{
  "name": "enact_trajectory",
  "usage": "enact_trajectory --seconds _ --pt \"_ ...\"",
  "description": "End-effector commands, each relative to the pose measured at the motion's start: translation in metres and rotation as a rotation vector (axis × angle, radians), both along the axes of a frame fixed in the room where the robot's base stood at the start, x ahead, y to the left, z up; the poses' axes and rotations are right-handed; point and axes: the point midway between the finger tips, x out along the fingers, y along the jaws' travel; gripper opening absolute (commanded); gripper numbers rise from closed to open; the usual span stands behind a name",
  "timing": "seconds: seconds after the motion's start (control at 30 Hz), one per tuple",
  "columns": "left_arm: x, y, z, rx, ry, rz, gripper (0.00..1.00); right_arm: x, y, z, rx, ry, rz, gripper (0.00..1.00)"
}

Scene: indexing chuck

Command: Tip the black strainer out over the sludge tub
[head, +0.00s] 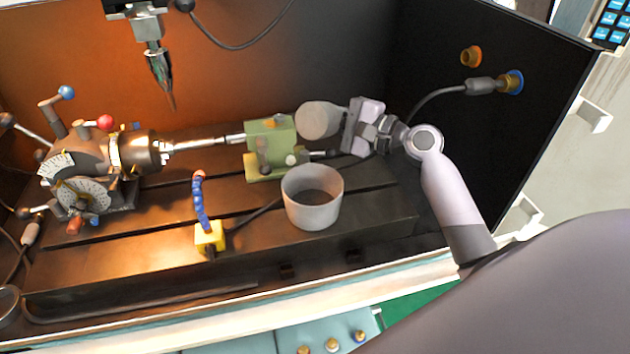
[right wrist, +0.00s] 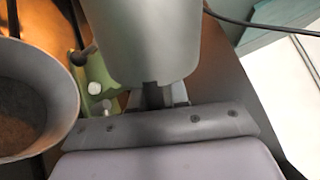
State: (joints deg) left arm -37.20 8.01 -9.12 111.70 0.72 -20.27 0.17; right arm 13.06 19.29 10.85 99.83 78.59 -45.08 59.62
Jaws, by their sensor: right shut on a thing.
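The strainer (head: 318,121) looks grey rather than black, a smooth rounded cup behind the tub at the right of the head view. My right gripper (head: 346,130) is shut on it from the right. The right wrist view shows the strainer (right wrist: 145,40) in front of the gripper (right wrist: 157,97); its inside is hidden, and I cannot tell its exact tilt. The sludge tub (head: 312,212) is a wide grey open pot on the machine table, in front of the strainer. The tub (right wrist: 65,100) shows a brownish bottom in the wrist view. My left gripper is not in view.
A green tailstock (head: 268,147) stands just left of the strainer. The indexing chuck (head: 135,152) and a spindle tool (head: 160,70) are farther left. A blue hose on a yellow block (head: 209,236) stands left of the tub. A dark side wall (head: 480,120) is at the right.

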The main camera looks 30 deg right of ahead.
Motion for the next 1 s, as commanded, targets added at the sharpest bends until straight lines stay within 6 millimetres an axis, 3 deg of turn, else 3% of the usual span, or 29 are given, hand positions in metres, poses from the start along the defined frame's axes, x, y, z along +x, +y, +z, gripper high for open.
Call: enact_trajectory --seconds 0.17,0.3,0.4,0.7,1.0 --pt "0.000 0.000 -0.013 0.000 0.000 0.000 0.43 0.005 0.012 0.039 -0.185 -0.118 0.013 0.00" --pt "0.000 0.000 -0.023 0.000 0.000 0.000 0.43 0.002 0.027 0.075 -0.561 -0.340 0.014 0.00" --pt "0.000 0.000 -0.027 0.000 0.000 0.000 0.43 -0.002 0.035 0.091 -0.853 -0.511 0.009 0.00" --pt "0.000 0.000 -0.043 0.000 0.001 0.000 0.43 -0.023 0.056 0.122 -1.546 -0.919 0.000 0.00" --pt "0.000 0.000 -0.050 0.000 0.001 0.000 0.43 -0.039 0.065 0.131 -1.740 -1.031 -0.001 0.00"
